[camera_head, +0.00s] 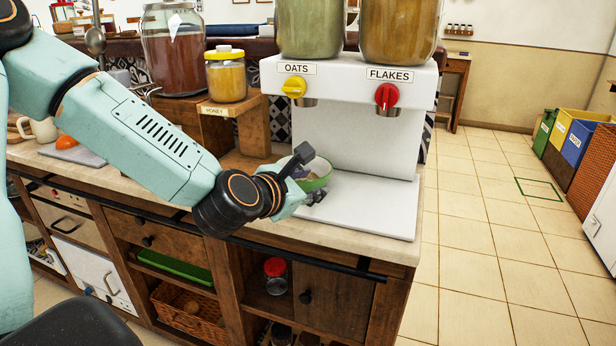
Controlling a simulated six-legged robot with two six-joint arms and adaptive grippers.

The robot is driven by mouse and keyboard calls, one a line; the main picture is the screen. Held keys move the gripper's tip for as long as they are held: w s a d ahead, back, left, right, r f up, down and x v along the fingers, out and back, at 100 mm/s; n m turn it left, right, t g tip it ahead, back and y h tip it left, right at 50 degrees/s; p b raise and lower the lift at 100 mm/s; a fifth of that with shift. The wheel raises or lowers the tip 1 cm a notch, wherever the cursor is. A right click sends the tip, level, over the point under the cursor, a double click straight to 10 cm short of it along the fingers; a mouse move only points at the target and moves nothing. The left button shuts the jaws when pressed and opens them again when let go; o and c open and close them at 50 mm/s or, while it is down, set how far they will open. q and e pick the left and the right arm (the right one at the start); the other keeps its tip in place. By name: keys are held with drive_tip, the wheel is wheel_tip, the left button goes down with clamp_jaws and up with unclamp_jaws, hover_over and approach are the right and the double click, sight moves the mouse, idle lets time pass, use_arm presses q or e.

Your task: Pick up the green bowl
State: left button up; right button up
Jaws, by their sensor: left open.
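The green bowl (319,182) sits on the counter at the left edge of the white dispenser's base, below the oats spout. Its left side is hidden behind my left gripper (312,175). My left arm comes in from the left, and the gripper is at the bowl's near left side, with one finger above the rim and another low beside it. The gripper is open. I cannot tell whether a finger touches the bowl. My right gripper is not in view.
The cereal dispenser (355,130) with oats and flakes stands behind the bowl. A honey jar (226,76) stands on a wooden stand (240,115) to the left. A dark rail (330,262) runs along the counter front. The dispenser's base is clear at right.

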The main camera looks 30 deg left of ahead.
sight(320, 179)
use_arm(q)
drive_tip(key=shift+w+a+f+b, duration=0.2)
drive_tip(key=shift+w+f+b, duration=0.25)
drive_tip(key=shift+w, duration=0.25)
drive_tip(key=shift+b+x, duration=0.4)
drive_tip(key=shift+x, duration=0.6)
drive_tip(key=x, duration=0.1)
drive_tip(key=b+x, duration=0.1)
drive_tip(key=x, duration=0.1)
drive_tip(key=shift+w+a+f, duration=0.15)
drive_tip(key=shift+w+a, duration=0.1)
drive_tip(key=shift+a, duration=0.1)
drive_tip(key=shift+w+f, duration=0.1)
drive_tip(key=shift+w, duration=0.35)
drive_tip(key=shift+d, duration=0.1)
drive_tip(key=shift+s, duration=0.15)
drive_tip(key=shift+c, duration=0.3)
drive_tip(key=c, duration=0.4)
clamp_jaws()
